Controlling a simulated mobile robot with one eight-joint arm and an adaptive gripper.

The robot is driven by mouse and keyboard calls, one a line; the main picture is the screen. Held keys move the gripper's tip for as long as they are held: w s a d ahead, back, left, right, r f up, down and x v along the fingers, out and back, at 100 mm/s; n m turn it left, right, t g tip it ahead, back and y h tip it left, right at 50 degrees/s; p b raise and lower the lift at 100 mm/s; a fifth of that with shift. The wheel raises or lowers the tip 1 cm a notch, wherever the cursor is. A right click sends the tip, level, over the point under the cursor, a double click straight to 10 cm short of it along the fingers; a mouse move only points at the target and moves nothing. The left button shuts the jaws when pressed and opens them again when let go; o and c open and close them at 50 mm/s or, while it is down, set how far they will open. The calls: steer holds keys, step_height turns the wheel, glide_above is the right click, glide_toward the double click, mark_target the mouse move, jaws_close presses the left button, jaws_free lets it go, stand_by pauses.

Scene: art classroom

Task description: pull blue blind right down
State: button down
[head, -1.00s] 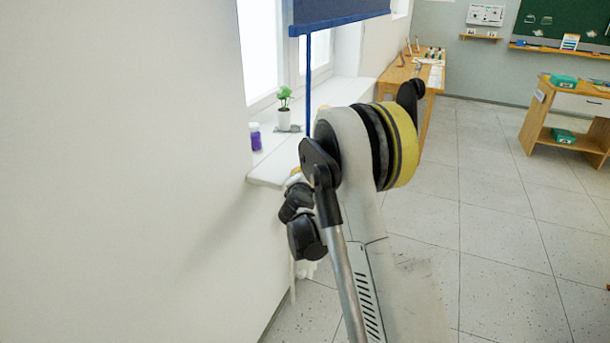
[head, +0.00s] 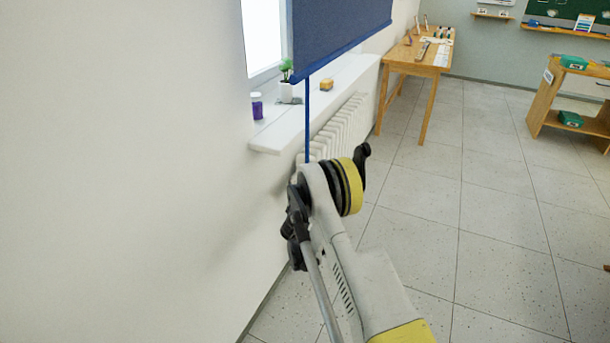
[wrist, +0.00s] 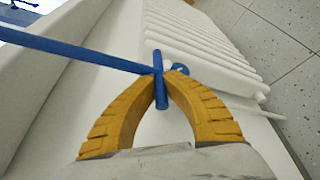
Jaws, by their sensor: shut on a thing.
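The blue blind (head: 340,35) hangs in front of the window in the head view. Its lower edge is a little above the white sill. A thin blue pull (head: 307,120) runs down from the blind's bottom bar towards my arm. In the wrist view, the two yellow fingers of my gripper (wrist: 161,76) are shut on the blue crosspiece at the end of the pull (wrist: 90,54). A small blue round part shows just behind the fingertips. In the head view my gripper is hidden behind my own arm.
The white sill (head: 270,140) holds a purple jar (head: 257,106), a potted plant (head: 286,88) and a small orange block (head: 326,85). A white radiator (head: 335,128) stands below it. A wooden table (head: 420,68) is farther back. The tiled floor to the right is open.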

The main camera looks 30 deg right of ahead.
step_height(320, 180, down, 3)
steer(key=shift+f, duration=0.2)
steer(key=shift+w+a, duration=0.1)
steer(key=c, duration=1.4)
jaws_free()
steer(key=shift+f, duration=0.1)
step_height(320, 180, up, 10)
steer(key=shift+r, duration=0.1)
